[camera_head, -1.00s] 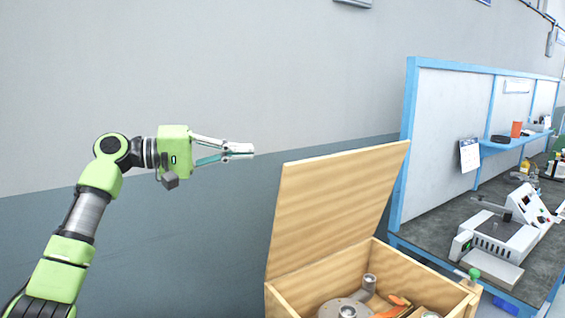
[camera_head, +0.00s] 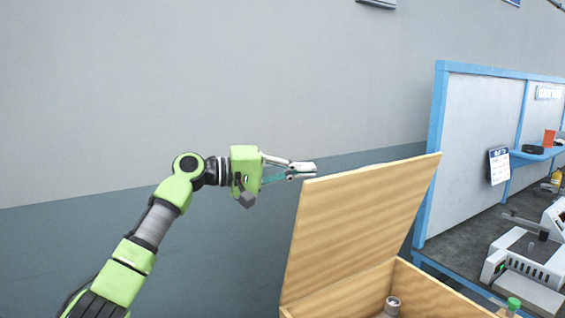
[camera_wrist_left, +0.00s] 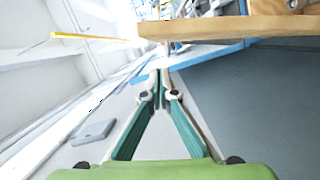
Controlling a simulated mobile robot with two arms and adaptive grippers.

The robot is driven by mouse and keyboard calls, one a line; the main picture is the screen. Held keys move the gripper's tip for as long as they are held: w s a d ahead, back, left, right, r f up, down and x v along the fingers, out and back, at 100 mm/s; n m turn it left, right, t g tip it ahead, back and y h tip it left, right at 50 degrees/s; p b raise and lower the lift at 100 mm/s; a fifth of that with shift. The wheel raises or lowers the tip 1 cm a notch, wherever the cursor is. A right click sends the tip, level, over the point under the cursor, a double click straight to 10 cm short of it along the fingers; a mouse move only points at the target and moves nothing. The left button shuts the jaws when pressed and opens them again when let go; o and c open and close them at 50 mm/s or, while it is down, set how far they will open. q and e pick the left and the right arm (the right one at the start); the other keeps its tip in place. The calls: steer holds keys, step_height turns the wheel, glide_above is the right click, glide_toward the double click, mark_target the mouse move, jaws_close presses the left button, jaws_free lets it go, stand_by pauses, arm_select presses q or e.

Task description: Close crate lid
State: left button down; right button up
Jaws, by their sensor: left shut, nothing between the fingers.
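A wooden crate (camera_head: 440,290) stands at the lower right of the head view, with its wooden lid (camera_head: 355,225) raised and leaning slightly back. My left gripper (camera_head: 303,170) is shut and empty, just left of the lid's upper left corner and near its top edge. I cannot tell whether it touches the lid. In the left wrist view the shut fingertips (camera_wrist_left: 160,78) show, with a wooden edge (camera_wrist_left: 235,28) of the crate or lid above them to the right. My right gripper is not in view.
A blue-framed bench with a panel (camera_head: 482,125) stands right of the crate, bearing a white machine (camera_head: 530,255). A metal part (camera_head: 392,304) shows inside the crate. The grey wall behind the arm is clear.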

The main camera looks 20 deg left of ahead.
arm_select(q)
steer(key=s, duration=0.1)
steer(key=d, duration=0.1)
steer(key=s, duration=0.1)
steer(key=shift+s+d+f+p, duration=0.25)
steer(key=shift+s+f+p, duration=0.05)
steer(key=shift+f+p, duration=0.1)
steer(key=shift+d+f, duration=0.1)
steer(key=shift+d, duration=0.1)
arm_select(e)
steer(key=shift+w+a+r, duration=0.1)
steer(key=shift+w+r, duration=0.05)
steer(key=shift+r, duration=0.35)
arm_select(q)
steer(key=shift+s, duration=0.1)
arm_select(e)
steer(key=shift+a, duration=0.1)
